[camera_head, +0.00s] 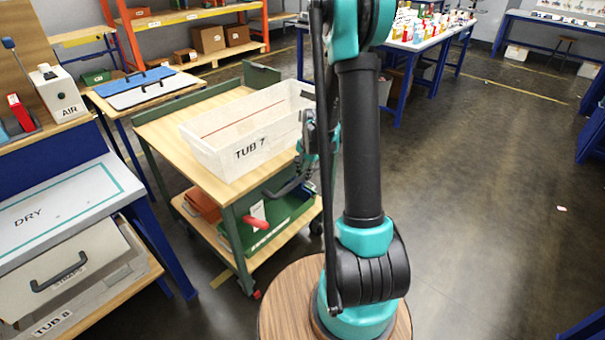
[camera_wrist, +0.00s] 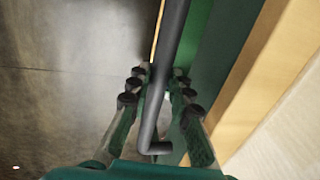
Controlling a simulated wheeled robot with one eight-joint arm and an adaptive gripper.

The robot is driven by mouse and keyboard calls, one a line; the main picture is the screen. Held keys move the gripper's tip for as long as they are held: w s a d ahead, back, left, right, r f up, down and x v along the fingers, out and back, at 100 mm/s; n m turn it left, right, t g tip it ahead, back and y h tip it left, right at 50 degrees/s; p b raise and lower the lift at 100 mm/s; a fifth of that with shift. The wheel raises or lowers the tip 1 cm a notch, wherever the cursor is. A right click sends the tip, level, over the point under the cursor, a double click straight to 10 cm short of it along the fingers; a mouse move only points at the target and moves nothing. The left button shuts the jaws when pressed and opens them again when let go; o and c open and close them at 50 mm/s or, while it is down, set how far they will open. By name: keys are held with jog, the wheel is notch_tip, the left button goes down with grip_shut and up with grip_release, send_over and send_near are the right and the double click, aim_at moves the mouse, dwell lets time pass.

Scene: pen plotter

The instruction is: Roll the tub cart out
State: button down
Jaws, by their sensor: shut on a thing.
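The tub cart (camera_head: 236,208) has a green frame, a wooden top and a lower shelf. A white tub marked "TUB 7" (camera_head: 236,153) stands on its top. The cart's dark bar handle (camera_head: 285,188) sticks out at the near right side. My gripper (camera_head: 312,150) is at that side, partly hidden behind my own arm. In the wrist view my gripper (camera_wrist: 158,88) has its fingers on both sides of the dark handle (camera_wrist: 171,40) and is shut on it. The cart's green frame and wooden edge (camera_wrist: 250,75) run beside it.
A red lever with a white tag (camera_head: 256,222) shows low on the cart. A table with blue and white panels (camera_head: 145,90) stands behind left. A bench marked "DRY" (camera_head: 60,205) stands at the left.

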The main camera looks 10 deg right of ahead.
jog(key=c, duration=1.4)
grip_release()
jog(key=shift+o, duration=0.2)
notch_tip(320, 180, up, 12)
jog(key=s+d, duration=0.1)
jog(key=s, duration=0.1)
jog(key=shift+d, duration=0.2)
jog(key=shift+f, duration=0.1)
jog(key=s+f+n+t, duration=0.1)
jog(key=s+n, duration=0.4)
jog(key=s, duration=0.6)
jog(key=s+a+f+n+t+h, duration=0.1)
jog(key=s+n, duration=0.4)
jog(key=s, duration=0.6)
jog(key=shift+s+a+f+n, duration=0.25)
jog(key=shift+s+a+n, duration=0.05)
jog(key=shift+s+n, duration=0.1)
